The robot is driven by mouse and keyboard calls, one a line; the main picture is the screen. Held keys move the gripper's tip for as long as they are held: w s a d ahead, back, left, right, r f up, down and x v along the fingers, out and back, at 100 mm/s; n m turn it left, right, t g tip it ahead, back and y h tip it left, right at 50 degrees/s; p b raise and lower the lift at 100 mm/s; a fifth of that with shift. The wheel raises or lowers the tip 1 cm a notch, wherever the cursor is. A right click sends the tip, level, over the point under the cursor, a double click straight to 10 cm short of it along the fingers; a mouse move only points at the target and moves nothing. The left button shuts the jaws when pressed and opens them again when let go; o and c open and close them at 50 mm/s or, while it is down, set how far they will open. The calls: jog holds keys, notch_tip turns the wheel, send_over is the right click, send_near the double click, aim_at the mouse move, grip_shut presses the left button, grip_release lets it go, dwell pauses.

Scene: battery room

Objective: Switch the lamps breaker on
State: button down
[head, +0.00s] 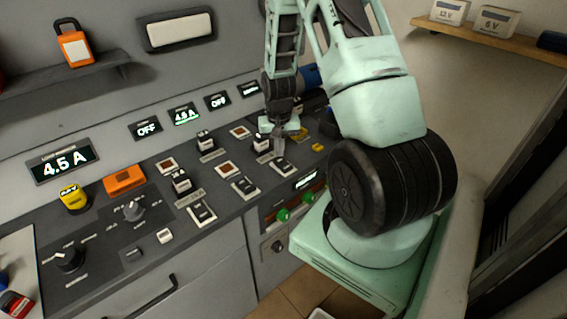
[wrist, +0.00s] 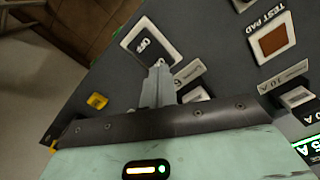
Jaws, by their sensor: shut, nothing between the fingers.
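My gripper (head: 279,144) is shut and empty, its fingers pointing down at the right part of the sloping control panel. In the wrist view the closed fingertips (wrist: 159,68) are at the near edge of a white-framed black switch (wrist: 148,45); I cannot tell whether they touch it. In the head view this seems to be the switch (head: 283,166) just below my fingers. Similar white-framed switches (head: 245,188) and (head: 203,214) sit to its left. The label naming the lamps breaker is not readable, so I cannot tell which one it is.
White-and-black blocks (head: 181,181) and brown test pads (head: 228,170) stand among the switches. Small displays (head: 147,129) line the panel's back; two read OFF. A large display (head: 63,163) reads 4.5 A. Green knobs (head: 283,214) are on the front face.

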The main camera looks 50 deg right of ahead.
aim_at(279, 160)
jog(key=shift+f+b, duration=0.7)
jog(key=shift+f, duration=0.25)
dwell(0.5)
jog(key=shift+r, duration=0.1)
jog(key=shift+r+p, duration=2.85)
jog(key=shift+r, duration=0.65)
jog(key=shift+a, duration=0.1)
jog(key=a+r+n+y+b, duration=0.1)
jog(key=a+r+n, duration=0.35)
jog(key=a, duration=0.85)
jog(key=a+r+n+b, duration=0.1)
jog(key=a+r+n, duration=0.35)
jog(key=a, duration=0.75)
jog(key=s+a+r+n, duration=0.3)
jog(key=s+a, duration=0.4)
jog(key=s, duration=0.1)
jog(key=s+a+r+n+b, duration=0.1)
jog(key=s+a+r+n, duration=0.3)
jog(key=s+a, duration=0.4)
jog(key=shift+s+a, duration=0.25)
jog(key=shift+s, duration=0.3)
